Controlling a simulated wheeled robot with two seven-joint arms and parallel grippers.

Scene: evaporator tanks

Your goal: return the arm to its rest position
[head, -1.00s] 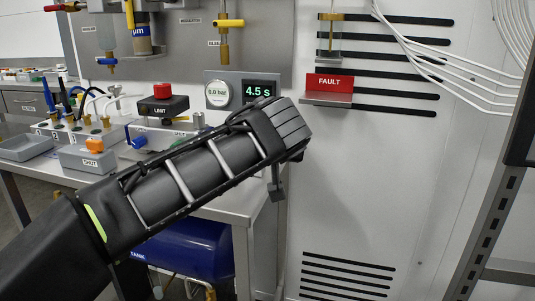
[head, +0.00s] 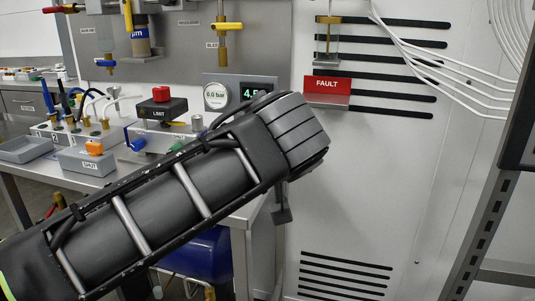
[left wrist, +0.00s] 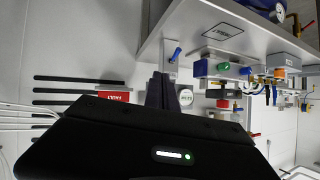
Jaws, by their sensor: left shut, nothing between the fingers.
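My left arm reaches in from the lower left of the head view, and its thick dark end covers the middle of the picture, in front of the bench and part of the display. My left gripper (left wrist: 162,92) shows in the left wrist view as two dark fingers closed together, with nothing between them. In the head view the gripper is mostly hidden behind my own arm. My right gripper is in neither view.
The bench (head: 235,216) carries a grey tray (head: 26,149), a grey box with an orange knob (head: 94,148) and a red-topped button box (head: 163,107). A gauge (head: 215,96) and a red FAULT sign (head: 327,85) are on the wall. A metal post (head: 482,215) stands at right.

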